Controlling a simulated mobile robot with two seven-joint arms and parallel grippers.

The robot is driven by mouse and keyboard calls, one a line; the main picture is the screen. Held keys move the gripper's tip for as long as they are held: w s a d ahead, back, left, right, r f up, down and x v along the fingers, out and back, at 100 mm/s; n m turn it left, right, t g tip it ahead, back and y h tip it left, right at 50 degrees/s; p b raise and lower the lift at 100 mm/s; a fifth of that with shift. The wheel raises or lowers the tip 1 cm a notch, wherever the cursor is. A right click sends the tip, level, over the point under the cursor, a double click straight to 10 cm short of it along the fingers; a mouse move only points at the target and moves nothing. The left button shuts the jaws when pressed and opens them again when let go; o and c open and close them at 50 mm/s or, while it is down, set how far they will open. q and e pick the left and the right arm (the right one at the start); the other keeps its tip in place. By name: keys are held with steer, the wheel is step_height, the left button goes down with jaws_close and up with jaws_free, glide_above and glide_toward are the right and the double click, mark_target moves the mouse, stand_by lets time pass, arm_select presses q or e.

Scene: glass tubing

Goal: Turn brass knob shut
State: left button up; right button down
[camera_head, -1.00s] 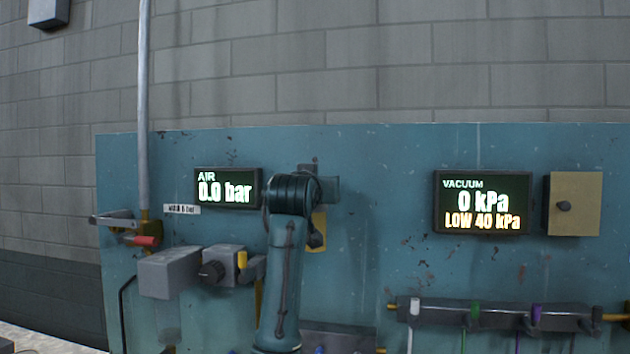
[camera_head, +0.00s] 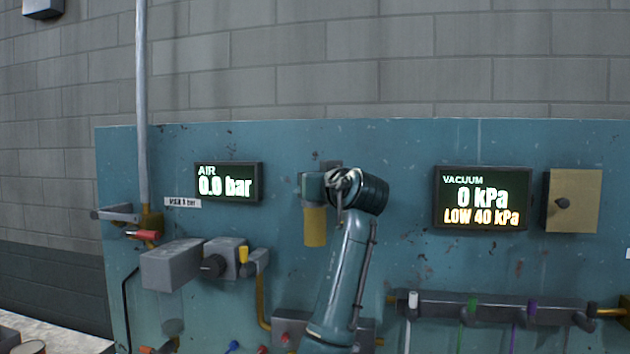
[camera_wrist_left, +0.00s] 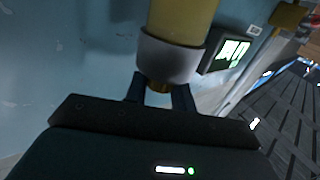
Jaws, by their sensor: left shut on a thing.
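In the left wrist view, a yellow cylinder (camera_wrist_left: 183,18) with a pale collar (camera_wrist_left: 170,60) ends in a small brass knob (camera_wrist_left: 159,86). My left gripper (camera_wrist_left: 159,97) has one finger on each side of the brass end and is shut on it. The collar hides part of the fingertips. In the head view, a yellow cylinder (camera_head: 315,228) hangs below a grey block on the teal panel. My left arm's dark wrist stands just right of this block, and the fingers and brass knob cannot be made out there. My right gripper is not in view.
The AIR display (camera_head: 228,183) reads 0.0 bar. The VACUUM display (camera_head: 482,198) reads 0 kPa, LOW 40 kPa. A red-handled brass valve (camera_head: 150,227) and grey boxes (camera_head: 172,266) are at left. A rail with coloured taps (camera_head: 450,305) is at lower right.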

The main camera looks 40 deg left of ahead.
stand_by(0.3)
arm_select(q)
steer(key=o, duration=1)
steer(key=shift+c, duration=0.2)
steer(key=b+v, duration=0.4)
steer(key=v, duration=0.9)
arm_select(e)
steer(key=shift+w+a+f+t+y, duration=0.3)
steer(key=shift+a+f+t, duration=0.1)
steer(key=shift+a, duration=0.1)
arm_select(q)
steer(key=shift+s+d+f, duration=0.1)
